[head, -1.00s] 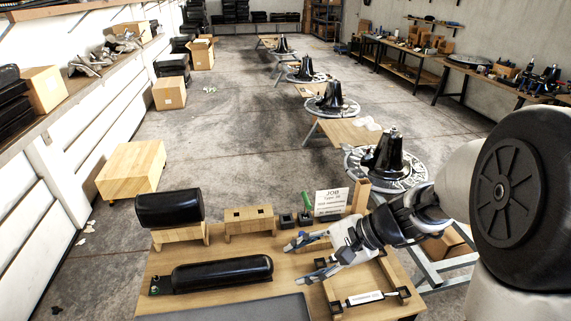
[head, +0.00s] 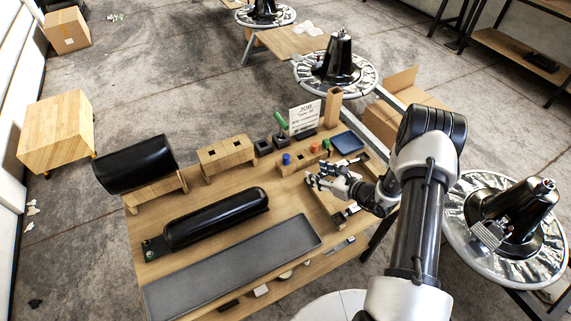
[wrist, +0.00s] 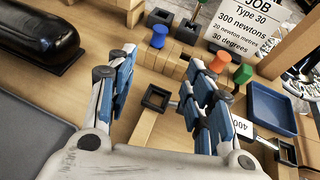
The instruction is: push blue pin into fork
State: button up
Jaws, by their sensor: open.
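The blue pin (head: 286,158) stands upright in a wooden block (head: 297,165) near the right end of the bench. In the wrist view the blue pin (wrist: 158,36) is ahead of my gripper (wrist: 158,78), centred between its fingers and apart from them. My gripper (head: 328,173) is open, with nothing between its blue-padded fingers. It is above the wooden frame to the right of the block. A black square bracket (wrist: 155,99) shows between the fingers. I cannot tell which part is the fork.
An orange pin (wrist: 220,60), a green pin (wrist: 243,73) and a blue tray (wrist: 271,107) lie to the right. A job sign (head: 305,117) stands behind. A long black cushion (head: 216,217) and a grey mat (head: 235,266) occupy the bench's left and front.

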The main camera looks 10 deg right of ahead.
jog(key=b, duration=0.2)
send_near(288, 159)
jog(key=shift+w+a+f, duration=0.25)
jog(key=shift+w+f, duration=0.25)
jog(key=shift+f, duration=0.1)
jog(key=shift+w+a+f, duration=0.2)
jog(key=shift+w+f, duration=0.3)
jog(key=shift+f, duration=0.15)
jog(key=shift+r+b+x, duration=0.15)
jog(key=shift+b+x, duration=0.25)
jog(key=shift+x, duration=0.65)
jog(key=shift+r+b+x, duration=0.2)
jog(key=shift+b+x, duration=0.2)
jog(key=shift+x, duration=0.65)
jog(key=shift+r+b+x, duration=0.15)
jog(key=shift+b+x, duration=0.25)
jog(key=shift+x, duration=0.65)
jog(key=shift+w+a, duration=0.1)
jog(key=shift+c, duration=0.6)
grip_shut()
